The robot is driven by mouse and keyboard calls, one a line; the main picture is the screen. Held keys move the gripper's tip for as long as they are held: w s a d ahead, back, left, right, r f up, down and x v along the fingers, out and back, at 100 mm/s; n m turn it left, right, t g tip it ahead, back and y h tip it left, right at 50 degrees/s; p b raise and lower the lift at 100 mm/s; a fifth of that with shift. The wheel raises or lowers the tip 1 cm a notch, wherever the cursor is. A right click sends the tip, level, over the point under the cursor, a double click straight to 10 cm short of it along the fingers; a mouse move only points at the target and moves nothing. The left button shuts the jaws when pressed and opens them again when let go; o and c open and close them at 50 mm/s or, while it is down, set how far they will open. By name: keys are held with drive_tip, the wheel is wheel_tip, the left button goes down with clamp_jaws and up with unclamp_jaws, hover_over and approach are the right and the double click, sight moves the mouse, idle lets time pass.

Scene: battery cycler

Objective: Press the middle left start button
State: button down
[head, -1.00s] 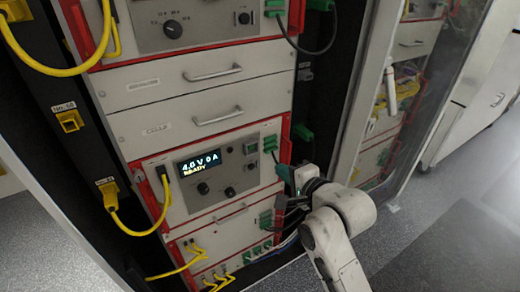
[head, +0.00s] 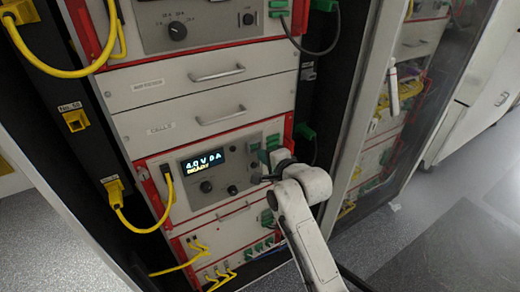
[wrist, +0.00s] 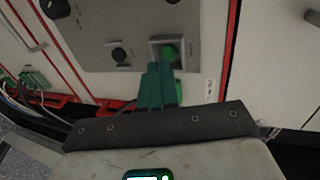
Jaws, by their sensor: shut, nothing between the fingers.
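The panel with the lit display (head: 203,160), reading about 4.0 V 0 A with a line of yellow text below, is in the middle of the head view. In the wrist view a green button (wrist: 169,51) in a square grey frame stands on a grey panel. My gripper (wrist: 157,68) is shut and empty, its green fingers side by side, their tips just below the button in the picture. I cannot tell whether they touch it. In the head view my gripper (head: 263,157) is at the panel's right side and hides part of it.
A black knob (wrist: 119,54) is left of the button in the wrist view. Drawers with metal handles (head: 218,116) lie above the panel. Yellow cables (head: 150,225) hang at the left. A clear cabinet door (head: 352,110) stands open at the right.

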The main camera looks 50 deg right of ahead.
sight(254, 146)
drive_tip(key=shift+w+d, duration=0.2)
drive_tip(key=shift+w, duration=0.5)
drive_tip(key=shift+w+d, duration=0.2)
drive_tip(key=shift+w, duration=0.45)
